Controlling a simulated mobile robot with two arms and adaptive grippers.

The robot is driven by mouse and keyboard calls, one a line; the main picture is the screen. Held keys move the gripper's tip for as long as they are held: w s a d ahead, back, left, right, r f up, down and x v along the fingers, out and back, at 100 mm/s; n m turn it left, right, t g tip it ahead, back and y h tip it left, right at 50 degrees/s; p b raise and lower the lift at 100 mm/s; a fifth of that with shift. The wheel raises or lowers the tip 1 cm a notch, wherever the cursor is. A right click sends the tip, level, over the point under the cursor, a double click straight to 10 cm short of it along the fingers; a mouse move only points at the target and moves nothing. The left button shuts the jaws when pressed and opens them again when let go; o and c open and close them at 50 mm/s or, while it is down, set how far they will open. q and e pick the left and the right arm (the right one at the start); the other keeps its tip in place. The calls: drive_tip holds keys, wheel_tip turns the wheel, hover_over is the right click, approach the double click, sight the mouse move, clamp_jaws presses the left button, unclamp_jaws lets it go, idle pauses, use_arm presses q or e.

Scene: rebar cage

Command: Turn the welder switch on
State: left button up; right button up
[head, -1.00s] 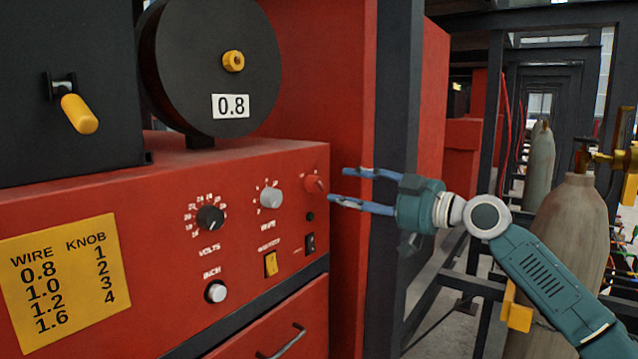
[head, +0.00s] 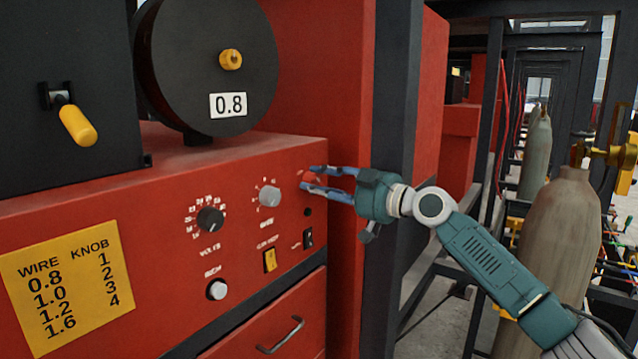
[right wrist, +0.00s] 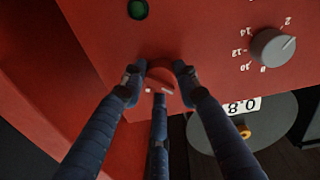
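The red welder's front panel (head: 130,220) fills the left of the head view. A red rotary switch (right wrist: 160,78) sits at its upper right, partly hidden in the head view by my right gripper (head: 308,178). The fingers of my right gripper (right wrist: 158,82) are open around the red switch, one on each side and a third below in the right wrist view. Whether they touch it I cannot tell. A white mark shows near the switch's lower edge. My left gripper is not in view.
The panel also has a grey wire knob (head: 269,196), black volts knob (head: 209,219), yellow rocker (head: 269,260), black rocker (head: 308,238) and white button (head: 217,290). A dark green lamp (right wrist: 137,9) is near the switch. A dark post (head: 392,120) stands behind my gripper.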

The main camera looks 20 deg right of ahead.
drive_tip(key=shift+c, duration=0.9)
drive_tip(key=shift+m, duration=0.3)
drive_tip(key=m+p, duration=0.1)
drive_tip(key=m, duration=0.1)
drive_tip(key=shift+r+m, duration=0.1)
drive_tip(key=shift+m, duration=0.3)
drive_tip(key=m+p, duration=0.3)
drive_tip(key=m, duration=0.2)
drive_tip(key=shift+g, duration=0.3)
drive_tip(key=m+p, duration=0.3)
drive_tip(key=m, duration=0.2)
drive_tip(key=shift+m+p, duration=0.9)
drive_tip(key=shift+m, duration=1)
